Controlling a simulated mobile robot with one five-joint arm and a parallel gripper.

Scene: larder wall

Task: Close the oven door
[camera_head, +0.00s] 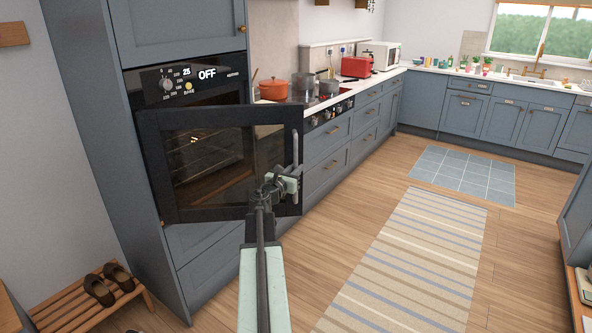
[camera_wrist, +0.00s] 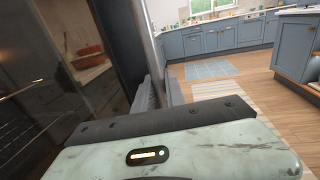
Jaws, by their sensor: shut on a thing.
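The oven (camera_head: 200,85) is built into a tall blue-grey cabinet, and its display reads OFF. Its black-framed glass door (camera_head: 150,165) is hinged on the left and stands open, swung out from the oven. A vertical metal handle (camera_head: 296,150) runs along the door's right edge. My gripper (camera_head: 290,174) is at the lower part of this handle and shut on it. In the wrist view the handle (camera_wrist: 152,45) rises between the fingers (camera_wrist: 157,98), beside the dark door glass. The exact contact is small and partly hidden.
A counter with pots (camera_head: 304,84) and a red toaster (camera_head: 356,66) runs to the right of the oven. A striped rug (camera_head: 410,260) and a blue-grey mat (camera_head: 464,174) lie on open wooden floor. A shoe rack (camera_head: 75,308) stands at lower left.

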